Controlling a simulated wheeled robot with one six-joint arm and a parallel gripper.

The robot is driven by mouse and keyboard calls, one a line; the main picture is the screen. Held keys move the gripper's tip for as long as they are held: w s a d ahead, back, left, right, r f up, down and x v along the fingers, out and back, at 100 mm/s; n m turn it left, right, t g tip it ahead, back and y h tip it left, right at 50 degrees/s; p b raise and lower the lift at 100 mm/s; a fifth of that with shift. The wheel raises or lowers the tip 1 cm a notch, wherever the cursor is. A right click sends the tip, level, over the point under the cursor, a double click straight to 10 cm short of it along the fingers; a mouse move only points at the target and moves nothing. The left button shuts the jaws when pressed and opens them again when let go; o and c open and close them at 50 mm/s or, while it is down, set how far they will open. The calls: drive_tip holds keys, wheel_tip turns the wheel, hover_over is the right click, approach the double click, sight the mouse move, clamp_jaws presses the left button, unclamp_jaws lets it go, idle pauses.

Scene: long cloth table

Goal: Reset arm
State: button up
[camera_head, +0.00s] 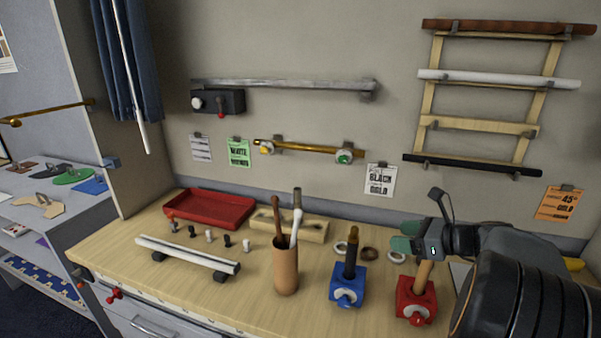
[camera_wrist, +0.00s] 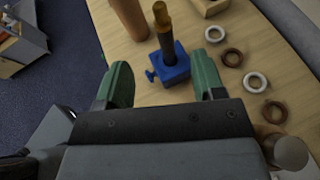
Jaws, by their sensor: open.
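My gripper (camera_head: 402,236) is above the right part of the wooden table (camera_head: 130,233) in the head view, close to the red block. In the wrist view my gripper (camera_wrist: 160,88) shows two green fingers spread apart with nothing held between them. Beyond the fingers stands a blue block (camera_wrist: 173,70) with a dark, gold-tipped rod upright in it. The same blue block (camera_head: 347,287) shows in the head view, left of a red block (camera_head: 416,302) that holds a wooden rod. My arm covers the table's right end.
A brown cup (camera_head: 286,268) with sticks stands left of the blue block. Several rings lie behind the blocks, one a white ring (camera_wrist: 255,82). A red tray (camera_head: 209,208) and a silver rod (camera_head: 188,253) on dark supports are at left. A wooden rack (camera_head: 484,125) hangs on the wall.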

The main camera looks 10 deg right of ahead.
drive_tip(key=s+a+f+n+g+h, duration=0.3)
drive_tip(key=s+a+n, duration=0.3)
drive_tip(key=n, duration=0.8)
drive_tip(key=s+a+f+n+g+h, duration=0.3)
drive_tip(key=s+a+n+h, duration=0.2)
drive_tip(key=a+n, duration=0.7)
drive_tip(key=shift+s+a+f+n, duration=0.3)
drive_tip(key=shift+s+f+n, duration=0.15)
drive_tip(key=shift+n, duration=0.65)
